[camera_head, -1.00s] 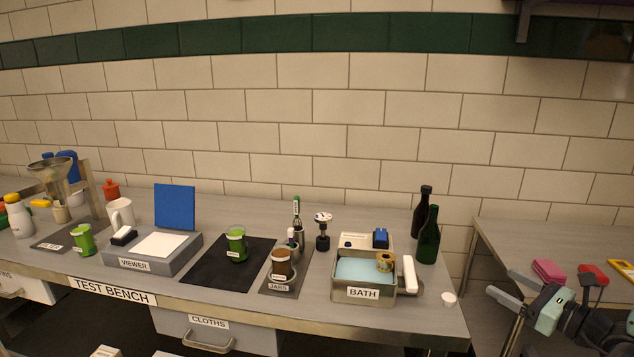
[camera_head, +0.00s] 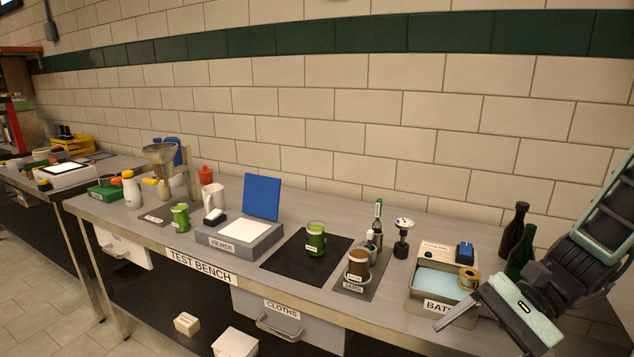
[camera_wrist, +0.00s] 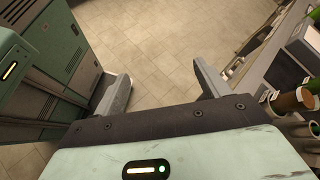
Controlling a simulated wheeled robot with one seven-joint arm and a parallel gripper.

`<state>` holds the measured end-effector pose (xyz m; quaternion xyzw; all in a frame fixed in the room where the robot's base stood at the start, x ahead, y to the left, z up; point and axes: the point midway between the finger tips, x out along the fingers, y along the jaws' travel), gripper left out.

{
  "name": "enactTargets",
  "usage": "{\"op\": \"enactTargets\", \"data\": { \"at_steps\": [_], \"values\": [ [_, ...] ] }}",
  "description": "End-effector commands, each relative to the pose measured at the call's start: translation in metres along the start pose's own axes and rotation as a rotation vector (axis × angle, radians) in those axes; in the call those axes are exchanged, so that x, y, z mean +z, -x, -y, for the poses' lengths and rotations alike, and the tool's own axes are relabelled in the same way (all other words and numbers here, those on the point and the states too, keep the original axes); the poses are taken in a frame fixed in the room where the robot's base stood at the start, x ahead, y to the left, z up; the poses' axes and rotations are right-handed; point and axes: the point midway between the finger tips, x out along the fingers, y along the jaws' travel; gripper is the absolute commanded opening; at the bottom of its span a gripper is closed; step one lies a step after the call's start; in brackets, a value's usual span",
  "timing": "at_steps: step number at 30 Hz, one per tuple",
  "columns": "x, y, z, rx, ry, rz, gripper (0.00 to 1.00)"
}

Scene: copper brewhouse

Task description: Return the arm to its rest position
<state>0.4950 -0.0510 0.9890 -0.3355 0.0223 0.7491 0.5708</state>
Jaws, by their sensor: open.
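My gripper (camera_head: 461,317) is at the lower right of the head view, in front of the bench's right end near the box labelled BATH (camera_head: 432,306). In the wrist view my gripper (camera_wrist: 163,90) has its two fingers wide apart, with only tiled floor between them. It holds nothing. The arm covers the right end of the test bench (camera_head: 204,265) and part of the bath.
On the bench stand a viewer (camera_head: 240,236) with a raised blue lid, green jars (camera_head: 315,238), a brown jar (camera_head: 358,265), a funnel (camera_head: 161,155) and dark bottles (camera_head: 514,228). Another table (camera_head: 21,181) is at the left. The floor (camera_head: 47,262) at lower left is clear.

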Motion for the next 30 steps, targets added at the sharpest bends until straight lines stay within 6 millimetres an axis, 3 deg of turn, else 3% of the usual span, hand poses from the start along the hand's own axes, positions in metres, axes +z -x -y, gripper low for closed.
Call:
{"op": "enactTargets", "data": {
  "at_steps": [1, 6, 12, 18, 24, 30],
  "values": [
    [0.015, -0.015, -0.004, 0.116, 0.098, -0.023, 0.75],
    [0.050, -0.047, -0.026, 0.459, 0.438, -0.109, 0.75],
    [0.082, -0.068, -0.040, 0.782, 0.901, -0.218, 0.75],
    [0.111, -0.082, -0.041, 0.963, 1.318, -0.301, 0.75],
    [0.126, -0.089, -0.039, 1.018, 1.515, -0.336, 0.75],
    [0.127, -0.089, -0.039, 1.023, 1.533, -0.339, 0.75]
  ]
}}
